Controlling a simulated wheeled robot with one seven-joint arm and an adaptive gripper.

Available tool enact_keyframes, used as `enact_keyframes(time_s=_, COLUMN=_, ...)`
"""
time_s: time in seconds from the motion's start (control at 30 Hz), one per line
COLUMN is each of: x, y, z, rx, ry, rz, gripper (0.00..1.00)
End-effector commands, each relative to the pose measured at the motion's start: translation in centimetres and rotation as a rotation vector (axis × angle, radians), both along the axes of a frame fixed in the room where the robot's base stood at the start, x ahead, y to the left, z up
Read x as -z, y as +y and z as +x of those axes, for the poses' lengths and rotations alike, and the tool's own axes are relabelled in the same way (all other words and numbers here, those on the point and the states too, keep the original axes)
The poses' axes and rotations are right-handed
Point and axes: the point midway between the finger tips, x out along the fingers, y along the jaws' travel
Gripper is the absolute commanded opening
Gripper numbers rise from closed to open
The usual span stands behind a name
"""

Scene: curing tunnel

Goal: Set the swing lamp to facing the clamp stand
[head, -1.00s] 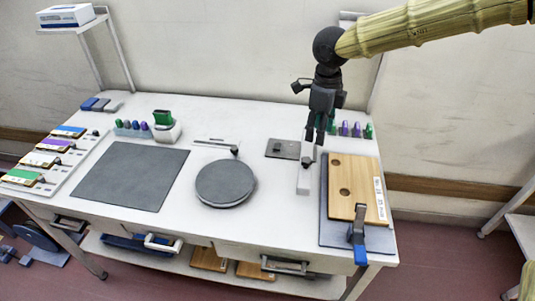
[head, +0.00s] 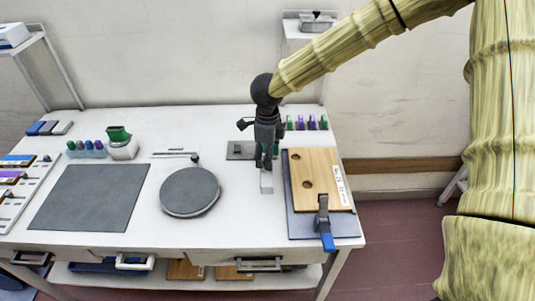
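A pale bar (head: 266,184) with a flat front end sits on the bench below my gripper, beside a dark square plate (head: 240,150). It may be the swing lamp's arm, but my gripper hides its far end and I cannot tell for sure. My gripper (head: 266,162) points down at the bar's far end; whether it touches is hidden, and its finger gap is not clear. On the right, a blue-handled clamp (head: 323,212) sits at the front edge of a wooden board (head: 318,172) on a grey mat (head: 303,226). Which thing is the clamp stand is unclear.
A round grey disc (head: 190,190) and a dark mat (head: 90,197) lie to the left. A slotted strip with a dark knob (head: 194,157) lies behind the disc. Small coloured pieces (head: 305,122) stand behind the wooden board. Bare bench (head: 236,215) lies between disc and board.

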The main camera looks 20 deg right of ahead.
Motion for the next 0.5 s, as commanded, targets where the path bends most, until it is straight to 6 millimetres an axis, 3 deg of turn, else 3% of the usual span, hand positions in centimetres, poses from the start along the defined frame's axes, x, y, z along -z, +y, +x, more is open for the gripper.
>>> enact_keyframes(time_s=0.33, x=0.32, y=-0.03, z=-0.01, rx=0.001, ry=0.000, rz=0.000, gripper=0.50)
enact_keyframes(time_s=0.5, x=0.31, y=-0.03, z=-0.01, rx=0.001, ry=0.000, rz=0.000, gripper=0.20)
